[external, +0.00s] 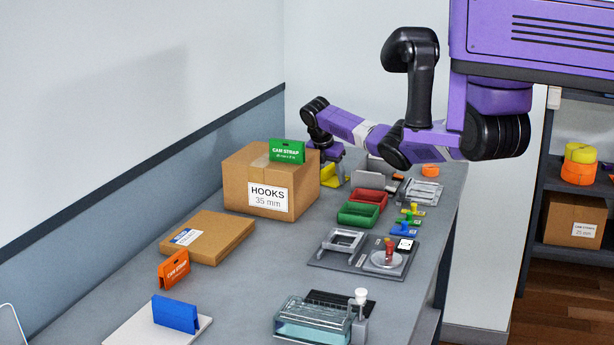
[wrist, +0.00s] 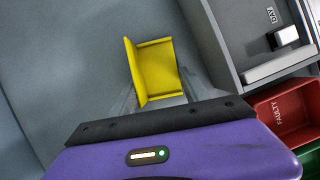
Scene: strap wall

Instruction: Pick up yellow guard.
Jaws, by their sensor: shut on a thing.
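The yellow guard (wrist: 156,68) is an angled piece with an upright plate on its left side and a flat part with low raised edges. In the wrist view it sits between the two fingers of my gripper (wrist: 160,92), which is shut on it. In the external view the guard (external: 329,177) shows at the far end of the bench, just right of the hooks box, below my gripper (external: 336,168). Part of it is hidden by the box and my wrist. I cannot tell whether it touches the bench.
The cardboard hooks box (external: 240,185) stands close left, with a green cam strap pack (external: 287,152) on top. A grey box (wrist: 235,50) stands close right in the wrist view. A red bin (external: 368,198) and green bin (external: 358,215) lie nearer. Bare bench lies left of the guard.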

